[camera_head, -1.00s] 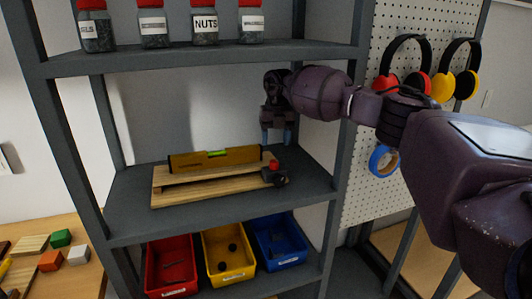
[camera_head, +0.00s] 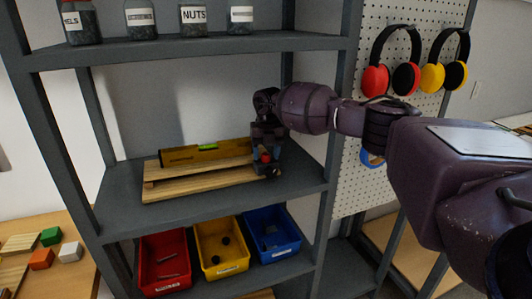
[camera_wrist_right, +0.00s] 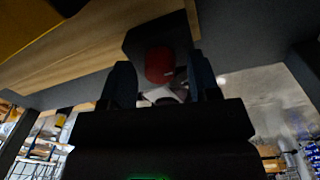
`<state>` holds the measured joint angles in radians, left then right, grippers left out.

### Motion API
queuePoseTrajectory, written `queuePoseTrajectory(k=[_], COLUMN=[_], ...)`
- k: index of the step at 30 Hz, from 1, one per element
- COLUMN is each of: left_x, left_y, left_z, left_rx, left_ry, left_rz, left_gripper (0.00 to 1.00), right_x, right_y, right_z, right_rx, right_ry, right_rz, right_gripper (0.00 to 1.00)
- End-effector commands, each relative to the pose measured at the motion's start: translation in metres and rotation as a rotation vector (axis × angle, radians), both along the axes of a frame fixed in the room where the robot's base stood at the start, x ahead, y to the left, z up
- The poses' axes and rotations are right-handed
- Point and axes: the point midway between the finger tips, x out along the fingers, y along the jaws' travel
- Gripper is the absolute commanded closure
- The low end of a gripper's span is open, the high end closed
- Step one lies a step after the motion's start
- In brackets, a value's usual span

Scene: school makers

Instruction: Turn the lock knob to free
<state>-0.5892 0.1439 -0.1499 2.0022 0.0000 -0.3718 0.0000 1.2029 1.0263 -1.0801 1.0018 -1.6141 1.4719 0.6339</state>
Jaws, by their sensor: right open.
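The red lock knob (camera_head: 265,157) sits on a small black block at the right end of a wooden board (camera_head: 200,185) on the middle shelf. A yellow level (camera_head: 205,152) lies along the board. My right gripper (camera_head: 264,152) is lowered over the knob with its fingers on either side. In the right wrist view the red knob (camera_wrist_right: 160,66) lies between the two open fingertips (camera_wrist_right: 165,80), with the black block (camera_wrist_right: 155,38) behind it. I cannot tell whether either finger touches the knob. My left gripper is not in view.
The upper shelf (camera_head: 180,52) with several labelled jars is above the board. Red (camera_head: 163,262), yellow (camera_head: 220,248) and blue (camera_head: 271,234) bins stand below. A shelf post (camera_head: 330,140) is close to my right arm. Headphones (camera_head: 398,62) hang on the pegboard.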

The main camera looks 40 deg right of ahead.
Motion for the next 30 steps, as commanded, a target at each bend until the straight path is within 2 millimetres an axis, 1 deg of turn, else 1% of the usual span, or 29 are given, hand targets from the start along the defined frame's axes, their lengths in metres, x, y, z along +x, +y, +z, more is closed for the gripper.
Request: queuePoseTrajectory(k=[1,9,11,15,20,26,30], left_x=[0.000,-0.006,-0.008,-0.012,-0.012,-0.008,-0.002], left_y=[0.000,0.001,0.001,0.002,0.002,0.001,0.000], left_z=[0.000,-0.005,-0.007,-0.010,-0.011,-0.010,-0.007], left_rx=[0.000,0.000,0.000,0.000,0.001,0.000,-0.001], left_ry=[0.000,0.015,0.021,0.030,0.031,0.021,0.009], left_rz=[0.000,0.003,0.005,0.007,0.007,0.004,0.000], left_gripper=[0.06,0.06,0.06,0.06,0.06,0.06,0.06], right_x=[0.000,0.000,0.000,0.000,0.000,0.000,0.000], right_y=[0.000,0.000,0.000,0.000,0.000,-0.001,-0.001], right_z=[0.000,0.000,0.000,0.000,0.000,-0.001,-0.001], right_rx=[0.000,0.000,0.000,0.000,0.000,-0.001,0.000], right_ry=[0.000,0.000,0.000,0.000,0.000,0.001,0.002], right_rz=[0.000,0.000,0.000,0.005,0.038,0.146,0.260], right_gripper=[0.44,0.85,0.93,0.93,0.93,0.93,0.93])
